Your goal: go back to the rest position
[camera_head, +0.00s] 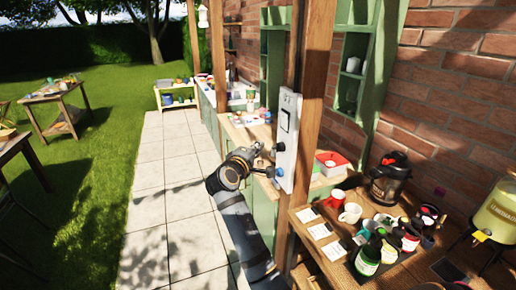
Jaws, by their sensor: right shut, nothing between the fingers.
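My right arm (238,222) rises from the bottom middle of the head view, over the paved path. Its dark right gripper (262,160) is at the arm's upper end, pointing right toward a white panel on the wooden post. The gripper is small here; it is shut and holds nothing. I cannot tell whether it touches the panel. My left gripper is not in view.
The white panel (288,140) with dark knobs hangs on a wooden post (318,70). The paved path (150,235) is clear.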

